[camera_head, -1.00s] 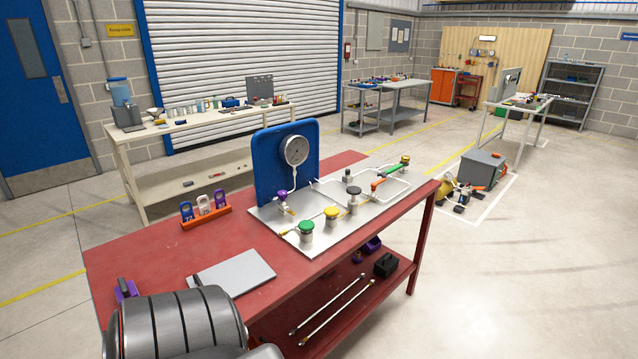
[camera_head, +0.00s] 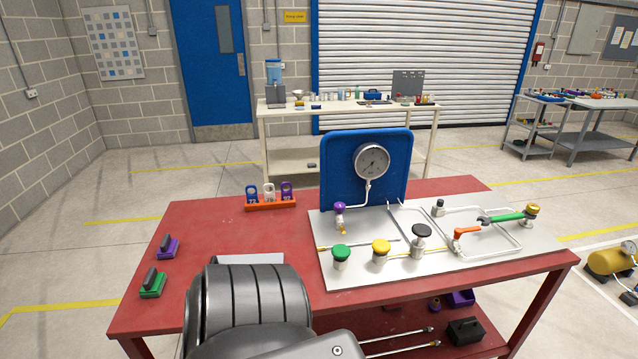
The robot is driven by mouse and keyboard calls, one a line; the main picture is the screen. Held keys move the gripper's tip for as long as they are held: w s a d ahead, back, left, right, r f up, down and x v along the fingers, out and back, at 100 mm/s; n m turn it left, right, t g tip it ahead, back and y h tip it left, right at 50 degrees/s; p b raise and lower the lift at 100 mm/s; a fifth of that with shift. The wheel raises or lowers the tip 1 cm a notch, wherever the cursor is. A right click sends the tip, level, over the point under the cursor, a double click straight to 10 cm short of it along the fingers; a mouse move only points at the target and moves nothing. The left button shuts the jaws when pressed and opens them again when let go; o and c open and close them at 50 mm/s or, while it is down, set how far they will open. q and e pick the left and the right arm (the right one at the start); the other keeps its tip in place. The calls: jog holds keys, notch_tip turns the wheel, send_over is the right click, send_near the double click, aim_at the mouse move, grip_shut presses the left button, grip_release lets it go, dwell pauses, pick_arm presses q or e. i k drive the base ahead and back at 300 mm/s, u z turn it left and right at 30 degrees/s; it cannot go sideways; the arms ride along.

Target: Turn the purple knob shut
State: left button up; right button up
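The purple knob (camera_head: 340,208) sits on a small valve at the left rear of the silver plate (camera_head: 345,272), below the blue gauge panel (camera_head: 335,170). A pipe runs from its side to the round gauge (camera_head: 371,161). Nothing touches the knob. My dark arm links fill the bottom middle of the view, in front of the bench. Neither of my grippers shows.
The plate also bears a green knob (camera_head: 341,252), a yellow knob (camera_head: 381,247), a black knob (camera_head: 421,231), an orange lever (camera_head: 466,232) and a green lever (camera_head: 506,217). An orange rack (camera_head: 271,206) holds tags.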

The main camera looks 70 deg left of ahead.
aim_at(340, 206)
jog(key=u, duration=0.9)
jog(key=i, duration=0.9)
jog(key=u, duration=0.9)
